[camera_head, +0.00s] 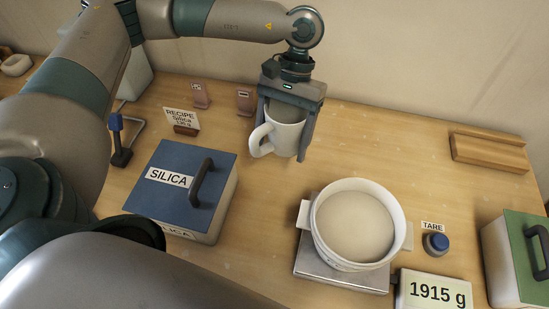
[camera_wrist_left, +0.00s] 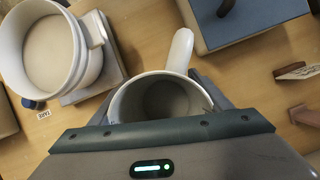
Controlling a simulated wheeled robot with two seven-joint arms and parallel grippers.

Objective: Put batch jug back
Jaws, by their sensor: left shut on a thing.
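A white jug (camera_head: 287,132) with a side handle is held upright between the fingers of my left gripper (camera_head: 287,142), toward the back middle of the table. The gripper is shut on it, one finger at each side. In the left wrist view the jug (camera_wrist_left: 165,98) shows from above, with its handle pointing away from my gripper (camera_wrist_left: 165,125); its inside looks greyish and seems empty. Whether its base touches the table is hard to tell. My right gripper does not show.
A white tub (camera_head: 355,225) of pale powder stands on a scale (camera_head: 330,272) whose display (camera_head: 435,290) reads 1915 g. Around are a blue TARE button (camera_head: 436,242), a blue-lidded SILICA box (camera_head: 190,190), a recipe card (camera_head: 182,118), a green-lidded box (camera_head: 520,255) and a wooden block (camera_head: 488,150).

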